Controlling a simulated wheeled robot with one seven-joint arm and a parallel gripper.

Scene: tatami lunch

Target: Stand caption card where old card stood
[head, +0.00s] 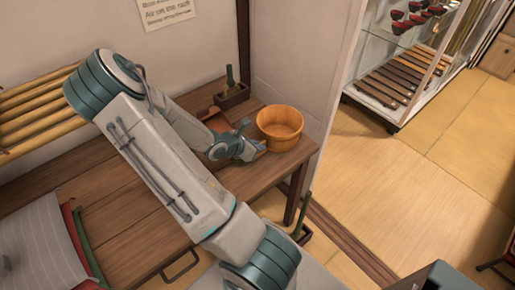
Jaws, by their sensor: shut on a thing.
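My gripper (256,149) is low over the right end of the wooden bench, just left of and in front of a round wooden tub. It is shut on a small tan piece at its tip, mostly hidden by the fingers. I cannot tell whether this piece is the caption card. No other card that I can make out stands on the bench. My arm crosses the middle of the view and hides part of the bench.
The wooden tub (280,125) stands near the bench's right edge. A small dark box with a green bottle-like thing (230,80) is behind it. A paper notice (166,10) hangs on the wall. A glass case (400,65) stands at right. The tatami floor (440,190) is clear.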

